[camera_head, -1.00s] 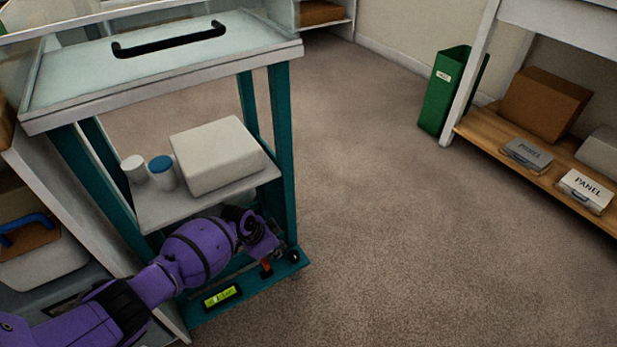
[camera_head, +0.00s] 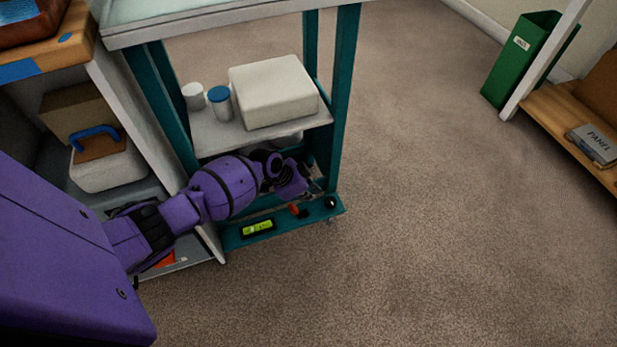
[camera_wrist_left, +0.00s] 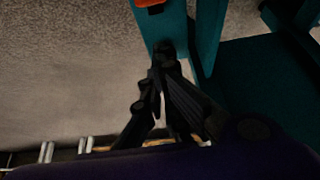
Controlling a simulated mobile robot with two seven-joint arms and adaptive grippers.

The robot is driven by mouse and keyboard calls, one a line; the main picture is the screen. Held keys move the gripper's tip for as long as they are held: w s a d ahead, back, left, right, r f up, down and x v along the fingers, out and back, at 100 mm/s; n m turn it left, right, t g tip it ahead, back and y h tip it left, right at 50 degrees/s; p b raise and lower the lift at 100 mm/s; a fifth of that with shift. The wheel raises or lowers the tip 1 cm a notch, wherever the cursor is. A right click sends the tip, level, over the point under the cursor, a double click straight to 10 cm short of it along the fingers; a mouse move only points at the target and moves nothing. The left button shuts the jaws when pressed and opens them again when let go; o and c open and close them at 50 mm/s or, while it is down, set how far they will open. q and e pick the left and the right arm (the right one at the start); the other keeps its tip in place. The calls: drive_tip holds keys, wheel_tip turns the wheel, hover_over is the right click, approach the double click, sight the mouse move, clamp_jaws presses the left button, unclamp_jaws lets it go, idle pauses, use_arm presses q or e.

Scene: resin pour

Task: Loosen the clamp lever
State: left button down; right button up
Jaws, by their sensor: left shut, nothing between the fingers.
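A small orange-red piece with a black part, which looks like the clamp lever (camera_head: 296,209), sits on the low front teal rail (camera_head: 285,220) of the cart. It also shows at the top edge of the left wrist view (camera_wrist_left: 150,4), cut off by the frame. My left gripper (camera_head: 316,186) is inside the cart's lower bay, just behind and above the rail. In the left wrist view its black fingers (camera_wrist_left: 160,58) are closed together with nothing between them, and appear apart from the orange piece. My right gripper is not in view.
The rail also carries a green-yellow level (camera_head: 257,227) and a round black knob (camera_head: 331,202). Open carpet lies to the right.

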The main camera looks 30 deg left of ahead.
use_arm(q)
drive_tip(key=v, duration=0.7)
drive_tip(key=shift+r, duration=0.2)
drive_tip(key=shift+s, duration=0.1)
idle(0.4)
